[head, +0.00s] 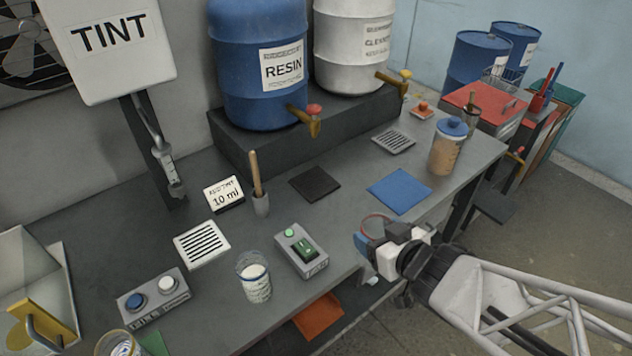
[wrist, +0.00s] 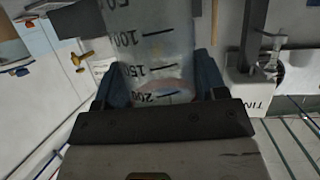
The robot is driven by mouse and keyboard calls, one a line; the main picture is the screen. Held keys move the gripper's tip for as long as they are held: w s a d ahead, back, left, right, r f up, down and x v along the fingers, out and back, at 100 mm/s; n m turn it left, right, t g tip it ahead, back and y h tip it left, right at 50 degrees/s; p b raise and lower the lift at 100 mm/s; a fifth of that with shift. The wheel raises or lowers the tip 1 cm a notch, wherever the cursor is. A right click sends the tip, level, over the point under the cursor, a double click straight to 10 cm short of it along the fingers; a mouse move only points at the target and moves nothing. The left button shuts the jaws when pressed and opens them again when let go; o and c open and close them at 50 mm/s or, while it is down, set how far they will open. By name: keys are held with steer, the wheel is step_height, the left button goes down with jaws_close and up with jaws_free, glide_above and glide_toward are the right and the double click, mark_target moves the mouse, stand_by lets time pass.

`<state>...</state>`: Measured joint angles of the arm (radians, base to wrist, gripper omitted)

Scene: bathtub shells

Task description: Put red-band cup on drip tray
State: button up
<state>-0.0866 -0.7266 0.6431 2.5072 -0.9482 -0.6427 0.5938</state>
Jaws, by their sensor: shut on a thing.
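My gripper (head: 366,243) is shut on a clear cup at the front edge of the bench, right of centre in the head view. A reddish ring shows at the top of this red-band cup (head: 377,220); my fingers hide much of the rest. In the wrist view the cup (wrist: 152,50) stands between the two blue fingers, with printed marks from 50 to 200. A slotted white drip tray (head: 202,226) lies on the bench at the left, below the TINT box. Another slotted tray (head: 393,137) lies near the cleaner barrel's tap.
A blue-marked cup (head: 255,288) with white contents and a green-button device (head: 301,257) stand between my gripper and the left tray. A stick holder (head: 261,204), dark mat (head: 315,182), blue mat (head: 399,191) and blue-lidded jar (head: 446,150) are farther back.

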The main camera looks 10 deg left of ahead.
steer(key=w+a+n+g+y, duration=0.4)
steer(key=w+a+n+g, duration=0.2)
steer(key=w+a, duration=0.3)
steer(key=shift+w+a+n+g+y, duration=0.2)
steer(key=shift+w+n+g+y, duration=0.15)
steer(key=shift+w, duration=1.6)
steer(key=shift+w, duration=0.1)
steer(key=w+a, duration=0.2)
steer(key=w, duration=0.5)
steer(key=w+a+f, duration=0.1)
steer(key=w+a, duration=0.2)
steer(key=w, duration=0.3)
steer(key=shift+w+a, duration=0.35)
steer(key=shift+w, duration=0.05)
steer(key=shift+f, duration=0.15)
steer(key=shift+w+a+f, duration=0.1)
steer(key=shift+w+f, duration=0.1)
steer(key=shift+f, duration=0.7)
steer(key=shift+w+a+f, duration=0.1)
steer(key=shift+w+f, duration=0.1)
steer(key=shift+f, duration=0.7)
